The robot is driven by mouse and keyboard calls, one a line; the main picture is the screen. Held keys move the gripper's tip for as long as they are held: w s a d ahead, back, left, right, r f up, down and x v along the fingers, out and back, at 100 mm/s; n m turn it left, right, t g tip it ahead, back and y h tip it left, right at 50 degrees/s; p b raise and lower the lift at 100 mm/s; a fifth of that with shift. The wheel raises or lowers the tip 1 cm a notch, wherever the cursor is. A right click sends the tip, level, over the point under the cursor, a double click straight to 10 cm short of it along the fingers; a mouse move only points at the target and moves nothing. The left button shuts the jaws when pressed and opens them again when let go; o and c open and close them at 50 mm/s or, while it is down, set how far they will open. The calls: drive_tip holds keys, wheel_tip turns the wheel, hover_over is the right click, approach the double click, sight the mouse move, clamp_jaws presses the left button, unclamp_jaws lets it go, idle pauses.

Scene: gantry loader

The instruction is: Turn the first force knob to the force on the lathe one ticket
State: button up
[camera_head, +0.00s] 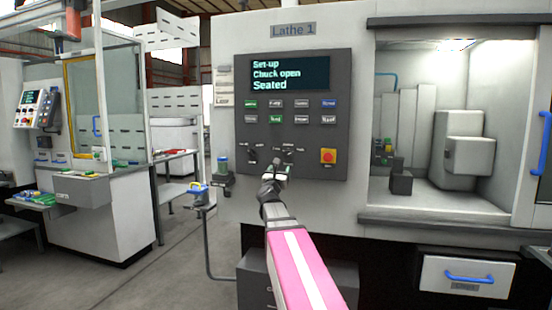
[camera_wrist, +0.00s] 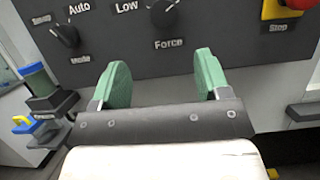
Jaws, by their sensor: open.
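The force knob (camera_wrist: 163,14) is a dark round knob at the top of the wrist view, with "Low" to its left and "Force" below it. Its top and the other setting labels are cut off, so I cannot read its setting. My gripper (camera_wrist: 162,72) is open, with two green pads apart and nothing between them. It sits below the knob, not around it. In the head view my gripper (camera_head: 277,171) is at the lower panel and partly hides the knob area. Pale slips (camera_head: 222,88) hang left of the panel under Lathe 1; their text is too small to read.
The mode knob (camera_wrist: 66,35) is left of the force knob, near "Auto". The red stop button (camera_head: 328,156) is to the right. The display (camera_head: 289,74) reads "Set-up, Chuck open, Seated". A bracket with green and blue parts (camera_head: 222,172) juts out left of the panel.

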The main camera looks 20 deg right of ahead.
sight(287, 154)
drive_tip(key=shift+m, duration=0.5)
drive_tip(key=x, duration=1.1)
drive_tip(key=shift+s+d+r, duration=0.1)
drive_tip(key=shift+s+r, duration=0.15)
drive_tip(key=shift+r, duration=0.05)
drive_tip(key=c, duration=0.9)
